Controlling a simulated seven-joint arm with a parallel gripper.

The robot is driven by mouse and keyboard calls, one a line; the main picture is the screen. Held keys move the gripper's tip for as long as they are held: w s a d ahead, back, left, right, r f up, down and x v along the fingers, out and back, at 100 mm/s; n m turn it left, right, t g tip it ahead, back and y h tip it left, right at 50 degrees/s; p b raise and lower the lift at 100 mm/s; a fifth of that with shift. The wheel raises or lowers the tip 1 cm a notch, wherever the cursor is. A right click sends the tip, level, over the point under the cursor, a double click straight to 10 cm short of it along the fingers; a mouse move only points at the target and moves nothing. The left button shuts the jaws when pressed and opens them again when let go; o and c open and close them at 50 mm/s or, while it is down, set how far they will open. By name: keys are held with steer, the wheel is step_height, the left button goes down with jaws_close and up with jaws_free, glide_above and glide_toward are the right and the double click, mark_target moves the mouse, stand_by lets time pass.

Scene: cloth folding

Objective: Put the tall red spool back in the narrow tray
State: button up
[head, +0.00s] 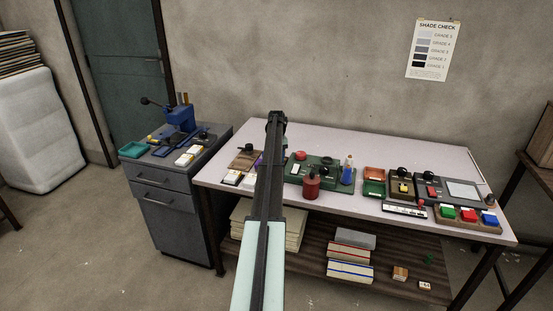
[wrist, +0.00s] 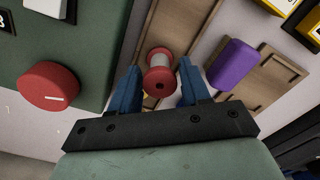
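The red spool (wrist: 160,72) has red flanges and a pale middle. It shows in the wrist view between my gripper's two blue fingers, with a thin gap seeming to show on each side. My gripper (wrist: 161,75) looks open around it. A narrow brown wooden tray (wrist: 182,22) runs behind the spool. I cannot tell whether the spool rests in it or stands clear. In the head view my gripper (head: 276,118) reaches over the table, and my arm hides the spool and the tray.
In the head view, a red bottle (head: 311,186) and a blue bottle (head: 348,172) stand right of my arm.

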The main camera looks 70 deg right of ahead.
steer(key=shift+o, duration=1)
steer(key=shift+r, duration=0.1)
step_height(320, 180, up, 12)
